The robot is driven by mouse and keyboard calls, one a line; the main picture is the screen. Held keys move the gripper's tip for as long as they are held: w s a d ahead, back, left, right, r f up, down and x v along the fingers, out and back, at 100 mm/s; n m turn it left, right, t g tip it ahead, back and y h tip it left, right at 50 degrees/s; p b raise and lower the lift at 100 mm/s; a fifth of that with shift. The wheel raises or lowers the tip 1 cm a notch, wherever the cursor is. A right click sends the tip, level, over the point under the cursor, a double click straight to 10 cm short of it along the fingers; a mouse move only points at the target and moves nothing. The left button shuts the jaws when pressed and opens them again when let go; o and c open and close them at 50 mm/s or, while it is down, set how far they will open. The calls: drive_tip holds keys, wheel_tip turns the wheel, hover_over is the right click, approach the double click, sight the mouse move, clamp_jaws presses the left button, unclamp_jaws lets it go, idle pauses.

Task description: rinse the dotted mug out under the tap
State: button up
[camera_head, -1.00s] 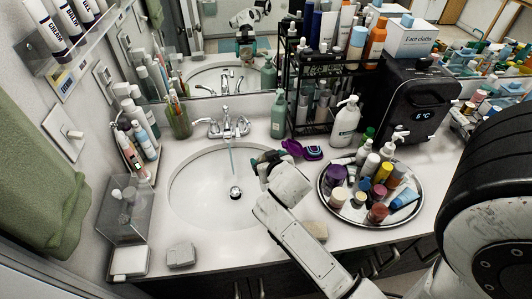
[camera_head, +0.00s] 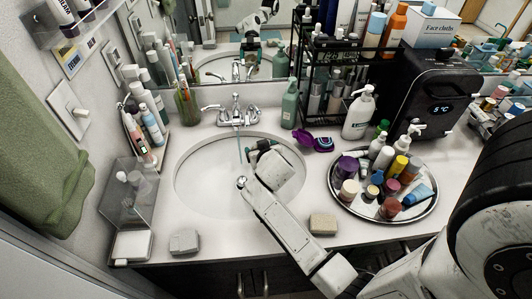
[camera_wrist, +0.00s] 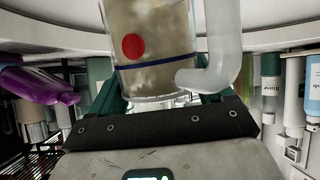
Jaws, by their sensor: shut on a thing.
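The dotted mug (camera_wrist: 150,48) is clear, with a red dot, a blue band and a whitish handle at its right in the wrist view. A cloudy brownish look shows through its wall. My gripper (camera_wrist: 165,98) is shut on it, with green fingers either side. In the head view my gripper (camera_head: 255,150) is over the right part of the basin (camera_head: 200,185), and the mug is hidden behind my wrist. The tap (camera_head: 236,112) runs a thin blue stream of water (camera_head: 239,142) just left of my gripper. I cannot tell whether water touches the mug.
A purple item (camera_head: 316,142) lies right of the basin. A round tray (camera_head: 345,208) of bottles stands at the right, near a white pump bottle (camera_head: 358,115). A green bottle (camera_head: 290,104) stands beside the tap. Soap bars (camera_head: 184,241) (camera_head: 323,224) lie along the front edge.

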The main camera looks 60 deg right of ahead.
drive_tip(key=shift+w+d+f+b, duration=0.55)
drive_tip(key=shift+w+d+b, duration=0.25)
drive_tip(key=shift+w+b, duration=0.85)
drive_tip(key=shift+w+d+f+b, duration=0.6)
drive_tip(key=shift+w+d+b, duration=0.35)
drive_tip(key=shift+w, duration=1.25)
drive_tip(key=shift+w+d+f+b, duration=0.65)
drive_tip(key=shift+w+b, duration=0.8)
drive_tip(key=shift+w, duration=0.5)
drive_tip(key=shift+r, duration=0.1)
drive_tip(key=s+a+p, duration=0.3)
drive_tip(key=s+p, duration=0.1)
drive_tip(key=s, duration=0.4)
drive_tip(key=shift+s+a, duration=0.15)
drive_tip(key=shift+a, duration=0.1)
